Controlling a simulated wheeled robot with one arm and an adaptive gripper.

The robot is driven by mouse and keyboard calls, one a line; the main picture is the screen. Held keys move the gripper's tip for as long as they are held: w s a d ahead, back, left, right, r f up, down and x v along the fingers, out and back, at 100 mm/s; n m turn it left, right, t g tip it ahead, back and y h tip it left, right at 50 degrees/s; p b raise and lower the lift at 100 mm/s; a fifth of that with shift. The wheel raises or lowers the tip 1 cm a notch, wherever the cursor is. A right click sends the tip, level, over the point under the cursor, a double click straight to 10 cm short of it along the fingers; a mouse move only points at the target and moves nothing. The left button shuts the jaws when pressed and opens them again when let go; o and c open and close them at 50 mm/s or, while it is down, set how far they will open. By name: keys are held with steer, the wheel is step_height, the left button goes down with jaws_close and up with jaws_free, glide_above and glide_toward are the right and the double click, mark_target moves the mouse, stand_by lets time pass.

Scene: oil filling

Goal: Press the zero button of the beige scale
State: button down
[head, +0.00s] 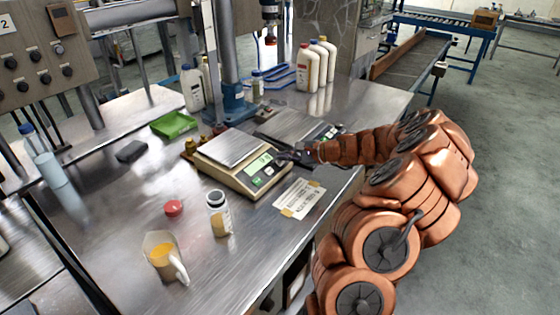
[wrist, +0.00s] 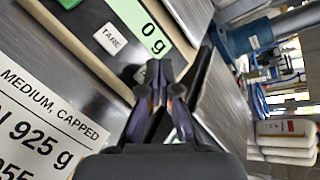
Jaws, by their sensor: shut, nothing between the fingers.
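The beige scale (head: 226,178) stands on the steel bench with a bare metal pan (head: 232,147). Its green display (head: 261,163) faces the front right; in the wrist view the display (wrist: 165,21) reads 0 g. The TARE button (wrist: 110,38) is clear to the left of my fingers. My gripper (head: 283,158) is shut and empty, at the right end of the scale's front panel. In the wrist view my gripper (wrist: 160,68) covers the panel beside the display. The zero button is not readable; I cannot tell whether the fingertips touch it.
A second scale (head: 290,124) stands behind my gripper. A label card (head: 299,198) lies in front of the beige scale. A jar (head: 219,214), a red cap (head: 173,208) and a jug of yellow liquid (head: 164,256) stand to the left. White bottles (head: 308,70) stand at the back.

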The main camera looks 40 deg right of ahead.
steer(key=shift+s+r, duration=0.1)
steer(key=shift+r, duration=0.1)
steer(key=r+p, duration=0.1)
steer(key=s+r+p, duration=0.1)
steer(key=r, duration=0.2)
steer(key=shift+s+d+r+p, duration=0.25)
steer(key=shift+s+d+p, duration=0.05)
steer(key=shift+p, duration=0.1)
stand_by(0.3)
stand_by(0.7)
